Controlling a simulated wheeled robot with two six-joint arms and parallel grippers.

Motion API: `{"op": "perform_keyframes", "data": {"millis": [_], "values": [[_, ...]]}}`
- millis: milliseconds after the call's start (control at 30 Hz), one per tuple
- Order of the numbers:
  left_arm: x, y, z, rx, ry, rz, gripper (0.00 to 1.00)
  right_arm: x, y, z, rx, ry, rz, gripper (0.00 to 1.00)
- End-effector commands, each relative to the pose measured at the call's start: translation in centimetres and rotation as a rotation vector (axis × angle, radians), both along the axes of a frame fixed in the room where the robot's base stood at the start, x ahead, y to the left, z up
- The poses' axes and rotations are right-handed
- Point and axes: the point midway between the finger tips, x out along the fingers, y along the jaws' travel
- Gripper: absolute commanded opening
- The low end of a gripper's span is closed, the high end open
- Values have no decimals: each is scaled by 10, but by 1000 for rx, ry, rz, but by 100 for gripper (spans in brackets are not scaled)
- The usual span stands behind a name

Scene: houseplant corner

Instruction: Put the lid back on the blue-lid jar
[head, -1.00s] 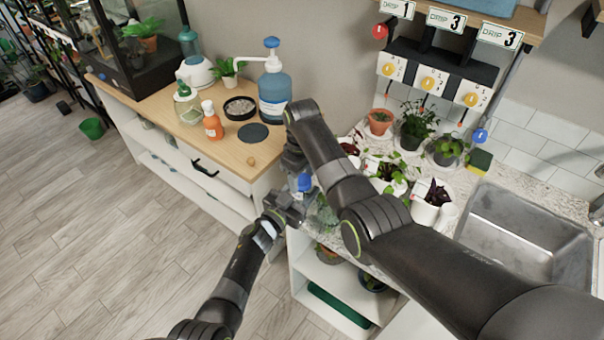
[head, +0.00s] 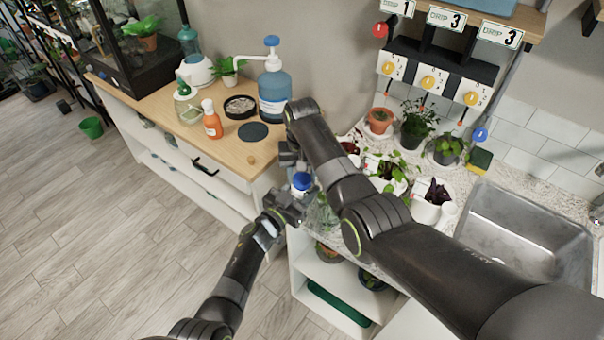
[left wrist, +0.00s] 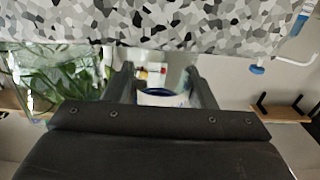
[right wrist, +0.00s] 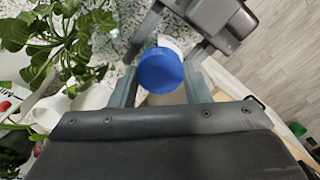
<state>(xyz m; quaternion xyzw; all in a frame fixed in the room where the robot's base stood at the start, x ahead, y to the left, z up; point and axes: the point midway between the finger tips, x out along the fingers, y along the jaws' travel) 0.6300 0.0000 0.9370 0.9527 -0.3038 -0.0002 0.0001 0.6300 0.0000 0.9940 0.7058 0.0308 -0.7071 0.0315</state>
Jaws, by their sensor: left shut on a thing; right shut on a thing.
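The round blue lid (right wrist: 160,70) sits between the fingers of my right gripper (right wrist: 160,82) in the right wrist view, shut on it. It also shows in the head view (head: 301,181), beside the near end of the counter. My left gripper (head: 287,208) is shut on the jar (left wrist: 168,99), a white body with a blue band at its top in the left wrist view. A white part of the jar (right wrist: 171,45) shows just behind the lid in the right wrist view. The two grippers are close together. I cannot tell whether the lid is seated on the jar.
A glass container with greenery (left wrist: 45,80) is close by on the left in the left wrist view. Potted plants (head: 393,172) crowd the counter (head: 478,192). The wooden cabinet top (head: 170,98) holds a blue pump bottle (head: 274,92) and an orange bottle (head: 212,122).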

Motion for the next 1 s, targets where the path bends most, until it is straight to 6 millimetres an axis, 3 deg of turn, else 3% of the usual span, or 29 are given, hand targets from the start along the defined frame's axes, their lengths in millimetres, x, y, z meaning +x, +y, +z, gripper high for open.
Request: {"op": "perform_keyframes", "data": {"millis": [100,267,300,467,767,1000], "values": [[0,0,0,0,0,0,0,0,0,0,0,-1,-153,16],[0,0,0,0,0,0,0,0,0,0,0,-1,-151,16],[0,0,0,0,0,0,0,0,0,0,0,-1,-150,48],[0,0,0,0,0,0,0,0,0,0,0,-1,-149,68],[0,0,0,0,0,0,0,0,0,2,1,-1,-148,68],[0,0,0,0,0,0,0,1,1,33,2,-5,-148,68]]}}
